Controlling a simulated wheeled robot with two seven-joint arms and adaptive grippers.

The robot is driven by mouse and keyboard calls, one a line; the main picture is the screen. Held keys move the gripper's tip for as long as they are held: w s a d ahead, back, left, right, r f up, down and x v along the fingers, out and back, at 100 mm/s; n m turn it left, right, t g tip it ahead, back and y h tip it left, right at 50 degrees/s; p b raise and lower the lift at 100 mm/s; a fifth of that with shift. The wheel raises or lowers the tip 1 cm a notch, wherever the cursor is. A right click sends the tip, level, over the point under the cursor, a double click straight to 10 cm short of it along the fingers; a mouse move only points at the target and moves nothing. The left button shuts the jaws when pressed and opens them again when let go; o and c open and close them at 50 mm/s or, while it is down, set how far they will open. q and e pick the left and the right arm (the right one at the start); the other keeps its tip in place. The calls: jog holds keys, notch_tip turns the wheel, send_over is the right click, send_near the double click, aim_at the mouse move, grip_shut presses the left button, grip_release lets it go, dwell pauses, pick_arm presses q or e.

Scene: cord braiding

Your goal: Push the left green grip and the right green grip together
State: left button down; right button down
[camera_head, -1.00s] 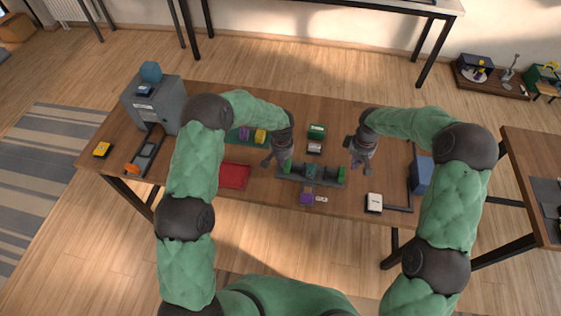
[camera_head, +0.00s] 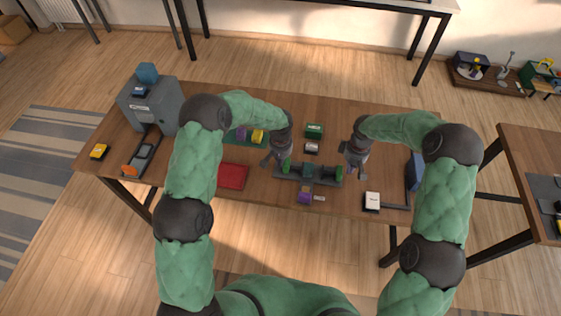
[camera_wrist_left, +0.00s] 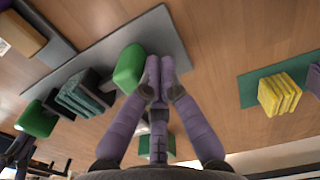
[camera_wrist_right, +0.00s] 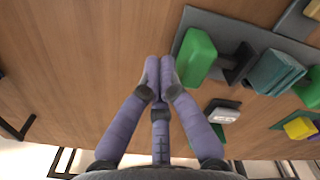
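A dark grey rail (camera_head: 322,181) on the table carries the left green grip (camera_head: 286,168), the right green grip (camera_head: 339,173) and a ribbed teal block (camera_head: 308,171) between them. My left gripper (camera_wrist_left: 160,78) has its purple fingertips together, empty, right beside the outer side of the left green grip (camera_wrist_left: 130,68). My right gripper (camera_wrist_right: 160,74) also has its fingertips together, empty, beside the outer side of the right green grip (camera_wrist_right: 198,56). I cannot tell whether either gripper touches its grip. A gap shows between each grip and the teal block (camera_wrist_right: 275,72).
A red tray (camera_head: 233,176) lies left of the rail. A purple block (camera_head: 305,197) stands in front of it, a dark green box (camera_head: 314,130) behind it. A yellow block (camera_head: 257,136) sits behind my left gripper. A white-topped box (camera_head: 372,201) is at front right.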

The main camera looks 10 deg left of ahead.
jog(key=shift+f, duration=0.9)
jog(key=shift+a, duration=0.1)
